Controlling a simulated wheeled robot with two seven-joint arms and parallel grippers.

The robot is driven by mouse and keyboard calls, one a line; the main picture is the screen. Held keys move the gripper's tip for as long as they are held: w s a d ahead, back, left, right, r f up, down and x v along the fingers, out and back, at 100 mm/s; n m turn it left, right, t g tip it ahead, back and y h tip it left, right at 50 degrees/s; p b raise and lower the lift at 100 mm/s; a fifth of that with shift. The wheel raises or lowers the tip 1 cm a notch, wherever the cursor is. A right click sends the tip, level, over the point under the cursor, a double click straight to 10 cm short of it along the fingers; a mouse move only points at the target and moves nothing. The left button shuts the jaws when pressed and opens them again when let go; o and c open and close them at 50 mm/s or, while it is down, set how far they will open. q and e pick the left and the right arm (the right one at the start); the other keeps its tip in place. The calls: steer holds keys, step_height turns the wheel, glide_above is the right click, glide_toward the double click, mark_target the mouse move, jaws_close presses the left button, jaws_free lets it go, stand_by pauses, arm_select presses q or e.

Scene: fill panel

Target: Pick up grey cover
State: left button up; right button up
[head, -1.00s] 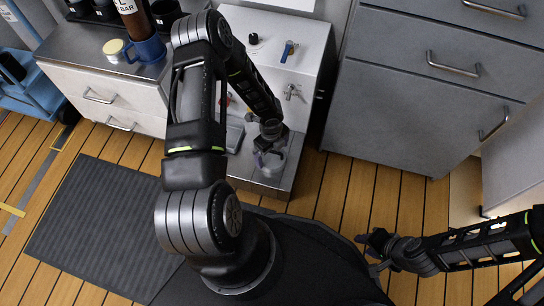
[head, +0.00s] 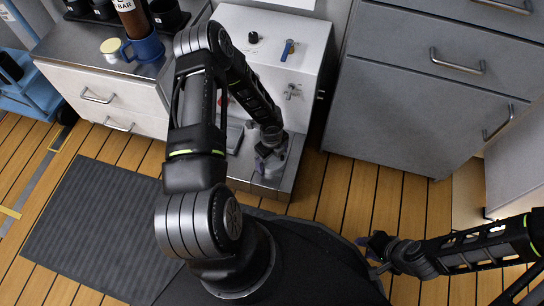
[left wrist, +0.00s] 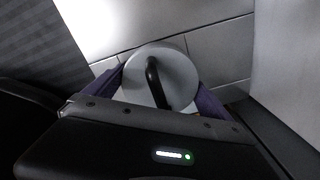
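The grey cover (left wrist: 178,72) is a round light-grey disc with a black bar handle (left wrist: 154,82) in the left wrist view. In the head view it is mostly hidden under my left gripper (head: 264,160), low over the front shelf of the white machine. My left gripper's purple fingers show on both sides of the cover in the left wrist view. They are spread apart, with the handle standing between them. I cannot see them closed on anything. My right gripper (head: 367,254) is at the lower right, over the floor, with its fingers apart and empty.
The white machine (head: 270,42) has a blue-handled valve (head: 287,50) and a small tap. Grey drawers (head: 420,100) stand to its right. A blue mug (head: 146,48) is on the counter at left. A dark mat (head: 85,225) lies on the wooden floor.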

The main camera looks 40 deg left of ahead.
arm_select(q)
steer(key=c, duration=1.1)
steer(key=shift+c, duration=0.2)
steer(key=shift+r, duration=0.15)
step_height(320, 180, up, 10)
steer(key=p, duration=0.4)
